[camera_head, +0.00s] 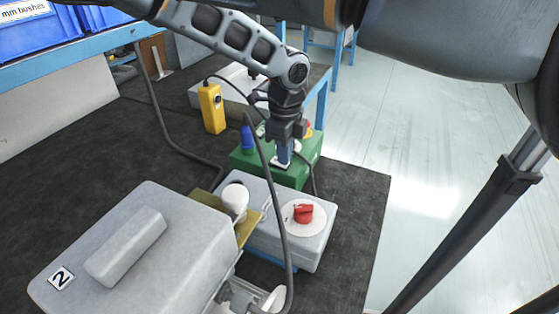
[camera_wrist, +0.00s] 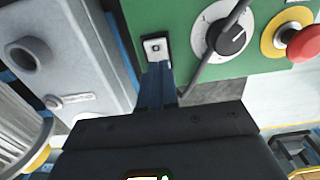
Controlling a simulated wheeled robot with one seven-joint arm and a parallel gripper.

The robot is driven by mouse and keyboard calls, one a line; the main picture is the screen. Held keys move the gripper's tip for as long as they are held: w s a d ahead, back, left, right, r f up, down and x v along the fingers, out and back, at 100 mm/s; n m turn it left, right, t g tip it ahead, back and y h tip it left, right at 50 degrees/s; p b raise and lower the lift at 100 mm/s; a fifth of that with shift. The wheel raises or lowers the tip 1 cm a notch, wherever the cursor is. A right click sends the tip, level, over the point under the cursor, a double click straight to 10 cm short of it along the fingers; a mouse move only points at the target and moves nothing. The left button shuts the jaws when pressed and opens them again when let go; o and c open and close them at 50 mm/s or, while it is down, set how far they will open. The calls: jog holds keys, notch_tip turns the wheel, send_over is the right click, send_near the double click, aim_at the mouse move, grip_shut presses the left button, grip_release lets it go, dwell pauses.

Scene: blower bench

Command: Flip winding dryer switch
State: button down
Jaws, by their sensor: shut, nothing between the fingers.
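A green box (camera_head: 248,163) on the dark mat carries a small switch (camera_wrist: 155,47) with a white plate and dark centre. A black dial knob (camera_wrist: 232,38) on a white disc sits right of it in the wrist view, then a red mushroom button (camera_wrist: 304,44) on a yellow ring. No label shows which of these is the winding dryer switch. My gripper (camera_wrist: 160,68) is shut and empty, its dark blue fingers just below the switch plate in the wrist view. I cannot tell whether they touch it. In the head view my gripper (camera_head: 284,156) hides part of the box.
A grey box (camera_head: 310,246) with a red rotary knob (camera_head: 303,213) stands in front of the green box. A yellow pendant (camera_head: 212,108) stands at the back left, near a blue bottle (camera_head: 247,138). A large grey housing (camera_head: 150,240) fills the front left. A cable (camera_head: 278,200) hangs across the middle.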

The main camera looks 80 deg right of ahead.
notch_tip(320, 180, up, 7)
jog(key=p, duration=0.1)
jog(key=shift+f, duration=0.2)
dwell(0.5)
dwell(0.5)
